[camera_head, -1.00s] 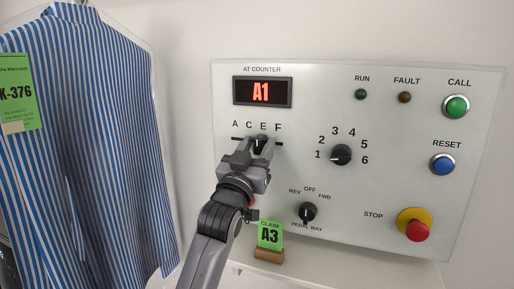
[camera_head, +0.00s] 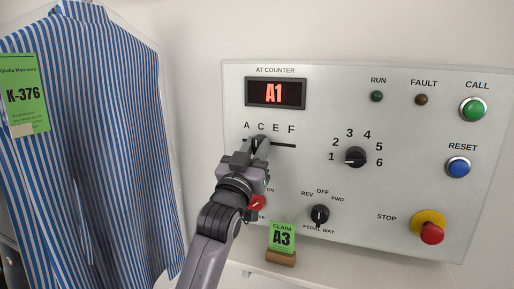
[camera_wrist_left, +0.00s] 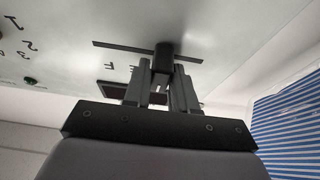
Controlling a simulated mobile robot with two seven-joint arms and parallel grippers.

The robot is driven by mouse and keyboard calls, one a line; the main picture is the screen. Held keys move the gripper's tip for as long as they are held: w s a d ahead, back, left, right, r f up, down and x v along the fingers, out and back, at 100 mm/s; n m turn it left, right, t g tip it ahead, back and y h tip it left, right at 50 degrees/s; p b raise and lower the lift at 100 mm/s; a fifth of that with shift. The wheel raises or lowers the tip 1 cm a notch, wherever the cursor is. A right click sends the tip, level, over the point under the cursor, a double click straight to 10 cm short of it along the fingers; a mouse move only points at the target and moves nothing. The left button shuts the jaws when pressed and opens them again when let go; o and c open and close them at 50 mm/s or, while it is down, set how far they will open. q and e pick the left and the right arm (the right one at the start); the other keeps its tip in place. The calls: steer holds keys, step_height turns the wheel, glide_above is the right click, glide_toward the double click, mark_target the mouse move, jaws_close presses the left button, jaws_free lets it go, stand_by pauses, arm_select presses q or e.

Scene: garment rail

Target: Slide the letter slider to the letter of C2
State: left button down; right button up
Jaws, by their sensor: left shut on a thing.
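The letter slider's slot (camera_head: 284,145) runs under the letters A, C, E, F (camera_head: 276,128) on the pale control panel. My left gripper (camera_head: 258,145) is shut on the black slider knob, which stands about under C in the head view. The fingers partly hide the knob there. In the left wrist view the knob (camera_wrist_left: 163,52) sits between the two fingertips of my left gripper (camera_wrist_left: 163,84), on the dark slot. The counter display (camera_head: 275,93) reads A1. The number dial (camera_head: 356,157) has positions 1 to 6. My right gripper is not in view.
A striped shirt (camera_head: 100,130) in a clear cover hangs at the left, tagged K-376. A claim card (camera_head: 282,237) reading A3 stands below the panel. The mode knob (camera_head: 320,215) and the red stop button (camera_head: 432,233) lie to the right of my arm.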

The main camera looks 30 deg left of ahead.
mark_target(255, 149)
arm_select(q)
steer(key=shift+a, duration=0.25)
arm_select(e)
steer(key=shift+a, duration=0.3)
arm_select(q)
steer(key=shift+d, duration=0.1)
steer(key=c, duration=1)
jaws_free()
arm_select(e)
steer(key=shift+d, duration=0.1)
arm_select(q)
steer(key=b+v, duration=0.1)
steer(key=v, duration=0.4)
steer(key=shift+s+d+f, duration=0.1)
steer(key=shift+s+f, duration=0.1)
steer(key=shift+s, duration=0.1)
steer(key=shift+b+v, duration=0.35)
steer(key=shift+v, duration=0.4)
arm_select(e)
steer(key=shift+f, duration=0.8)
